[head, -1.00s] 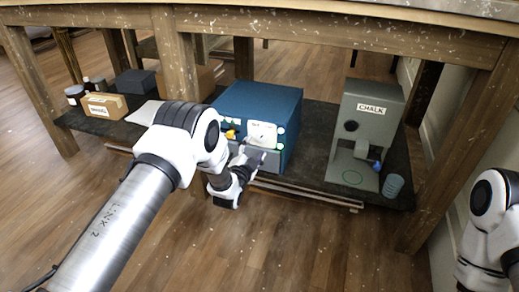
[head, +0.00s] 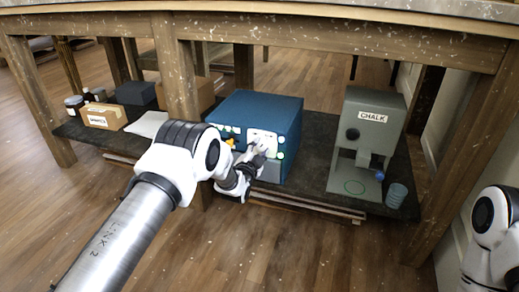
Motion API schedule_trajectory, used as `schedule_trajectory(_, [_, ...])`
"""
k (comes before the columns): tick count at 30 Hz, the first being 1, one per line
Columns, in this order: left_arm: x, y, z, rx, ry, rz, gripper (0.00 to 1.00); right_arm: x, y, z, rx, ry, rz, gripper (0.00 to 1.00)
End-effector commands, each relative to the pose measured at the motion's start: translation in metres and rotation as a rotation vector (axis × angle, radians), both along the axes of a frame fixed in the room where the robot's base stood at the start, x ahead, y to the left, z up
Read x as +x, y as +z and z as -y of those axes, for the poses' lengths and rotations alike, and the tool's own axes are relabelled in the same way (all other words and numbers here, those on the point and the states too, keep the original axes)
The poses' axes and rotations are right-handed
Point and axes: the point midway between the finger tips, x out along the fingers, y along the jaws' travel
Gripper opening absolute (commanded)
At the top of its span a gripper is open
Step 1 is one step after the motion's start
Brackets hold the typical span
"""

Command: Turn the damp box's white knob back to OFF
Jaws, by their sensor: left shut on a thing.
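The damp box (head: 262,108) is a blue box on the low dark shelf, with a pale panel (head: 268,135) and small coloured parts on its front. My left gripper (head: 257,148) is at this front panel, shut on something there. It covers the white knob, so the knob and its setting cannot be made out. A yellow part (head: 230,143) shows just left of the gripper. My right arm shows at the lower right edge, but its gripper is out of view.
A grey machine labelled CHALK (head: 368,130) stands right of the box, with a ribbed blue-grey cup (head: 396,195) beside it. A cardboard box (head: 105,115) and jars are at the left. A wooden table leg (head: 177,70) stands left of the blue box; the tabletop passes above.

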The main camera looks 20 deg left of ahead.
Motion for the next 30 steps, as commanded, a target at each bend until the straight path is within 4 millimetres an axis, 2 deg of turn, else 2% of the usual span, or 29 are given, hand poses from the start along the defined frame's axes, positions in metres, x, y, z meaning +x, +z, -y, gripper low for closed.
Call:
schedule_trajectory(11, [0.0, 0.002, 0.0, -0.124, -0.001, -0.004, 0.05, -0.001, 0.009, 0.0, 0.0, 0.001, -0.001, 0.4])
schedule_trajectory(30, [0.0, 0.002, -0.001, -0.694, -0.001, -0.024, 0.05, -0.001, 0.036, -0.001, 0.0, 0.005, -0.004, 0.4])
